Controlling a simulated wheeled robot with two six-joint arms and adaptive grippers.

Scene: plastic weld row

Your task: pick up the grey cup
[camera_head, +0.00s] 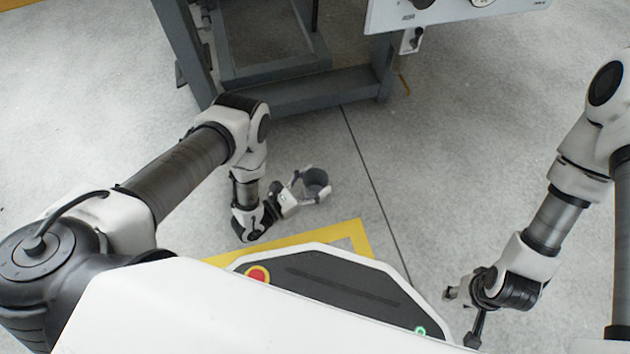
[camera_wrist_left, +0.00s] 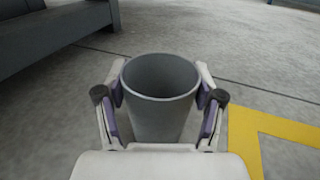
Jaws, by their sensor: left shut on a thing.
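The grey cup (camera_head: 316,179) is an open-topped, empty-looking cup, seen near the middle of the head view. My left gripper (camera_head: 312,184) is shut on it. In the left wrist view the cup (camera_wrist_left: 160,100) stands between the two fingers of the left gripper (camera_wrist_left: 160,95), with a pad against each side and its open rim toward the camera. I cannot tell whether its base touches the floor. My right gripper (camera_head: 462,292) is at the lower right of the head view, away from the cup. Its fingers are small there and their opening is unclear.
A dark grey steel frame (camera_head: 300,97) stands on the floor beyond the cup, with a light panel (camera_head: 455,12) above right. A yellow floor marking (camera_head: 352,230) lies between the cup and my base. The concrete floor around the cup is clear.

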